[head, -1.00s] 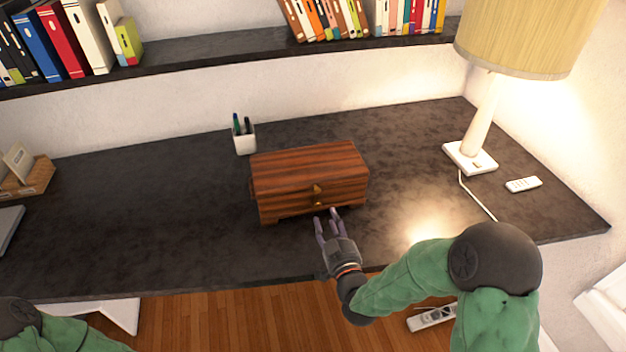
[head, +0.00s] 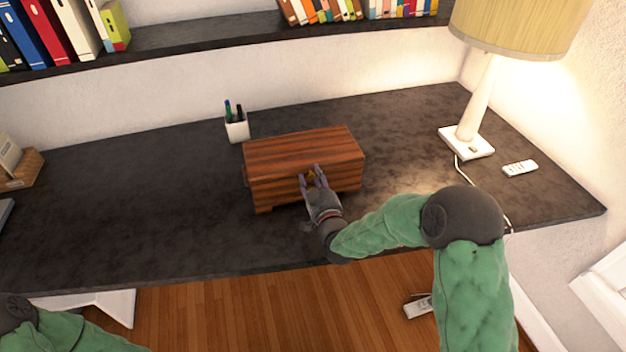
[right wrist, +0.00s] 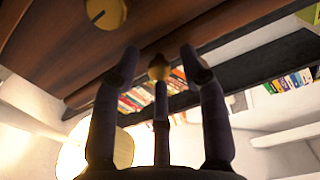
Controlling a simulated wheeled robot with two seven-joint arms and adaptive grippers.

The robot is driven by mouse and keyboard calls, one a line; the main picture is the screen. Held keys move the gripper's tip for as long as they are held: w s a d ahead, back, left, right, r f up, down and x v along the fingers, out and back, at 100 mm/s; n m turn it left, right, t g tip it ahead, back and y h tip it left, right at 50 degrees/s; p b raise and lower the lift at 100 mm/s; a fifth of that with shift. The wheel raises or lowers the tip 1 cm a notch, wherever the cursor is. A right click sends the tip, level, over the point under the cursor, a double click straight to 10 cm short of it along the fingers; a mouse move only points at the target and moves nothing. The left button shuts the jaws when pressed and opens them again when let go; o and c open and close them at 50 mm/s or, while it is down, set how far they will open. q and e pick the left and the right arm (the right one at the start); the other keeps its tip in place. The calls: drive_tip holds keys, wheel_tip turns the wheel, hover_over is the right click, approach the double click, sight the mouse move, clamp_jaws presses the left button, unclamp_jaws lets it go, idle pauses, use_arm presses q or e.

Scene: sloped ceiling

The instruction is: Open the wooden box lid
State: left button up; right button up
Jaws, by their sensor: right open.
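The wooden box (head: 305,155) stands on the dark desk with its lid shut, in the middle of the head view. My right gripper (head: 313,174) is at the box's front face, with its fingers open on either side of the brass clasp. In the right wrist view, the brass clasp (right wrist: 159,68) shows between the open fingertips of the gripper (right wrist: 160,62). A second round brass piece (right wrist: 106,12) shows on the box front (right wrist: 170,20). I cannot tell whether any finger touches the clasp. Only part of my left arm shows at the lower left of the head view; its gripper is out of view.
A white pen cup (head: 237,130) stands just behind the box's left end. A lamp (head: 470,140) and a white remote (head: 520,167) are on the right of the desk (head: 130,210). A wooden holder (head: 22,172) is at far left.

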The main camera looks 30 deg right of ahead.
clamp_jaws()
drive_tip(key=shift+r, duration=0.1)
